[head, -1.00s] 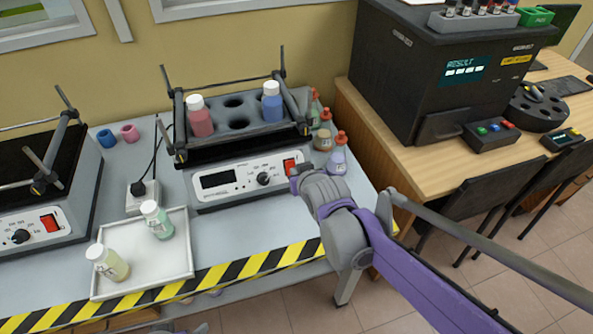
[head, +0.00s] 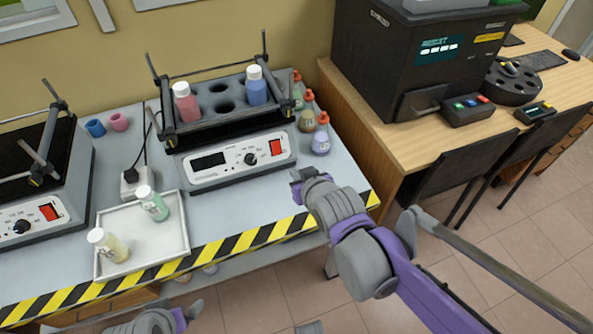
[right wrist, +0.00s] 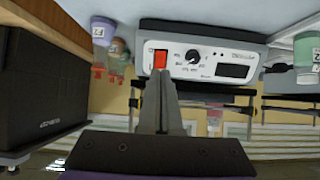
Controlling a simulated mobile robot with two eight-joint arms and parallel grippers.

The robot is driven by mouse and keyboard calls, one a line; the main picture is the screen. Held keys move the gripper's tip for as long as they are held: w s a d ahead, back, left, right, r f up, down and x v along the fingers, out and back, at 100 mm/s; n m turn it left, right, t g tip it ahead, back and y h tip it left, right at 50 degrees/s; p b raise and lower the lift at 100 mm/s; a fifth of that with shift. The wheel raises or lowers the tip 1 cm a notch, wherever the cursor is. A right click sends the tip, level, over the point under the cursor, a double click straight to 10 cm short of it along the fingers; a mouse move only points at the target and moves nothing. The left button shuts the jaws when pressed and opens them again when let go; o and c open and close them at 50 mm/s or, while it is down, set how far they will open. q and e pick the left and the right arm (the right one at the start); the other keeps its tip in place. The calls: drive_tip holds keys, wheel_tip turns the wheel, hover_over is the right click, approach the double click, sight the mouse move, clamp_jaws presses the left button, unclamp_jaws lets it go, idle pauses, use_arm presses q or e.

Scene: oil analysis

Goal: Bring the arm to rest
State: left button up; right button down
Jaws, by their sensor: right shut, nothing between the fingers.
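My right arm, grey and purple, comes in from the right in the head view. Its gripper (head: 299,182) is over or near the bench's front right edge, in front of the right shaker. In the right wrist view, which looks upside down, the fingers (right wrist: 160,88) are shut together and empty. Grey and purple parts of my left arm show at the bottom edge of the head view; its fingers cannot be made out.
The right shaker (head: 228,162) holds a red bottle (head: 186,104) and a blue bottle (head: 256,88). A white tray (head: 160,252) bears two bottles. Small flasks (head: 321,140) stand right of the shaker. A black analyser (head: 385,75) stands on the wooden desk (head: 352,115).

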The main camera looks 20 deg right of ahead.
idle(0.3)
drive_tip(key=s+d+f+g, duration=0.1)
drive_tip(key=s+f+g, duration=0.3)
drive_tip(key=s, duration=0.6)
drive_tip(key=s+d+f+g, duration=0.1)
drive_tip(key=s+f+g, duration=0.1)
drive_tip(key=s+f, duration=0.55)
wheel_tip(320, 180, up, 15)
drive_tip(key=w+p, duration=0.1)
drive_tip(key=p, duration=1.1)
drive_tip(key=shift+d, duration=0.2)
drive_tip(key=shift+s, duration=0.1)
